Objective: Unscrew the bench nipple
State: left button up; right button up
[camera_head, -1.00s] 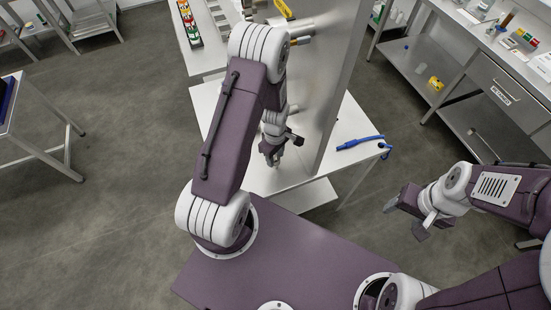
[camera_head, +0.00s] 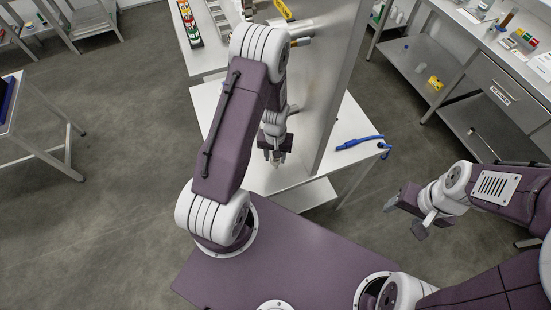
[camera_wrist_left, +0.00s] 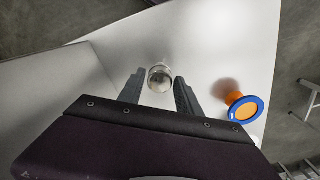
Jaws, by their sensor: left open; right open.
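A short, shiny, round, see-through or metallic piece (camera_wrist_left: 160,78) stands on the white bench top in the left wrist view. It may be the bench nipple, but I cannot tell for sure. My left gripper (camera_wrist_left: 160,84) is open, with one finger on each side of this piece; I cannot tell whether either finger touches it. In the head view, my left gripper (camera_head: 275,158) points down over the white bench (camera_head: 349,117), beside the tall steel panel (camera_head: 340,75). My right gripper (camera_head: 405,217) is open and empty over the floor at the right.
An orange piece with a blue rim (camera_wrist_left: 245,108) stands right of the gripper in the wrist view. A blue tool (camera_head: 360,142) lies at the bench's right edge. The steel panel rises close to my left wrist. A steel drawer bench (camera_head: 500,85) stands at far right.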

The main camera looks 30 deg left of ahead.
pick_arm(q)
jog(key=m, duration=0.3)
jog(key=shift+m, duration=0.4)
jog(key=m, duration=0.4)
jog(key=shift+m, duration=0.4)
grip_shut()
jog(key=n, duration=0.5)
jog(key=shift+n+p, duration=0.3)
jog(key=shift+n, duration=0.7)
jog(key=n, duration=0.3)
jog(key=shift+n, duration=0.4)
jog(key=n, duration=0.4)
jog(key=shift+n, duration=0.4)
